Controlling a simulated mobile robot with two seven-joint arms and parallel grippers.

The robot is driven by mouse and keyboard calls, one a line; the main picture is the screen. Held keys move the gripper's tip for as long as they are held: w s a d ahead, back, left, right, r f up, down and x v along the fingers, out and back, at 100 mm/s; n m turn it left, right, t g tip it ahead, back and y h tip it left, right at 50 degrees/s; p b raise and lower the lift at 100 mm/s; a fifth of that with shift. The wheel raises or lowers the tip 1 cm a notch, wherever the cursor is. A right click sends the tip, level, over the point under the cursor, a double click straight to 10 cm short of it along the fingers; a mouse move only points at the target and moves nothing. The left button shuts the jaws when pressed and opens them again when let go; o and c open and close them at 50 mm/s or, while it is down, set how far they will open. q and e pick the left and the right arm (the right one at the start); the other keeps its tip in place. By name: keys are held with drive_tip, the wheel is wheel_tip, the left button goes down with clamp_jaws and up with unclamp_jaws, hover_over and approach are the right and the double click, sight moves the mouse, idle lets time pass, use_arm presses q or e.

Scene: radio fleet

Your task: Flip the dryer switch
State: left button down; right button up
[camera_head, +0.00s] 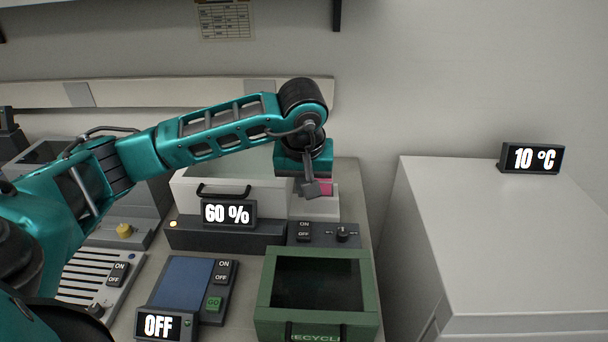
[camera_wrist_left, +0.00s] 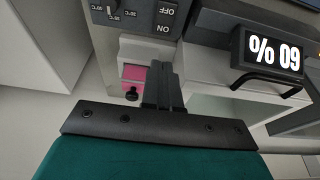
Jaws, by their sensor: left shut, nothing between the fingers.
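A grey machine (camera_head: 229,235) with a "60 %" display (camera_head: 228,213) and a light lidded box carries a dark panel with an ON/OFF rocker switch (camera_head: 304,231) and a knob (camera_head: 342,233). I take it to be the dryer, though no name shows. The switch also shows upside down in the left wrist view (camera_wrist_left: 166,16); which side is pressed I cannot tell. My left gripper (camera_head: 311,189) is shut and empty, behind and above the switch, apart from it. Its closed fingers (camera_wrist_left: 163,88) show near a pink block (camera_wrist_left: 134,73) in a light holder. My right gripper is not in view.
Another switch (camera_head: 118,273) sits further left. A large white cabinet (camera_head: 500,240) stands right, across a gap.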

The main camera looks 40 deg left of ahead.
sight(304, 225)
use_arm(q)
drive_tip(key=x, duration=0.5)
drive_tip(key=s+x, duration=0.1)
drive_tip(key=x, duration=0.2)
drive_tip(key=shift+d+f, duration=0.2)
drive_tip(key=shift+f, duration=0.05)
drive_tip(key=shift+w+f, duration=0.1)
drive_tip(key=shift+f, duration=0.05)
drive_tip(key=shift+s+d+r+p, duration=0.35)
drive_tip(key=shift+s+p, duration=0.05)
drive_tip(key=shift+s, duration=0.25)
